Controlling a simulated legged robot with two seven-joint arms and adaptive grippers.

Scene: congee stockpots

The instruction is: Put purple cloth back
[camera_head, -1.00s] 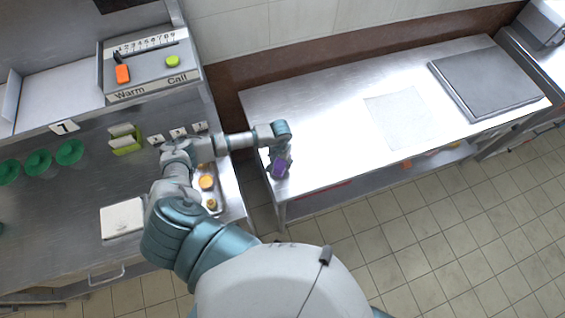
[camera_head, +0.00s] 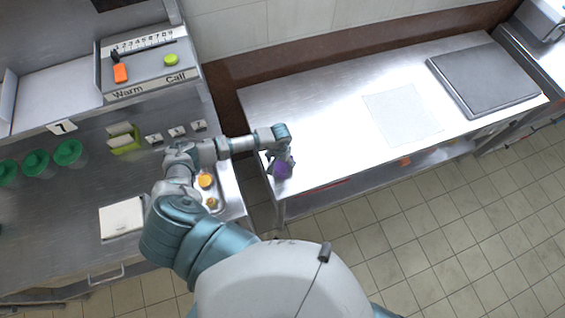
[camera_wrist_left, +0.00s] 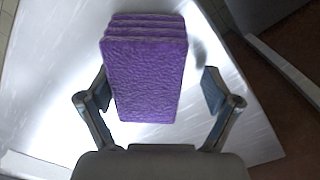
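The purple cloth (camera_head: 284,171), a thick folded block, is at the left end of the steel table on the right. It also shows in the left wrist view (camera_wrist_left: 145,75), lying over the bright steel surface. My left gripper (camera_head: 279,162) is right at the cloth and hides part of it in the head view. In the wrist view its fingers (camera_wrist_left: 157,82) are spread on both sides of the cloth. The right finger has a clear gap to it; the left finger is close to its edge, and contact there is unclear. My right gripper is not in view.
The steel table (camera_head: 330,120) bears a pale translucent sheet (camera_head: 402,114) and a dark grey slab (camera_head: 484,80). The left counter (camera_head: 60,210) holds green cups, a white box (camera_head: 122,217) and a food tray. A floor gap separates the counters.

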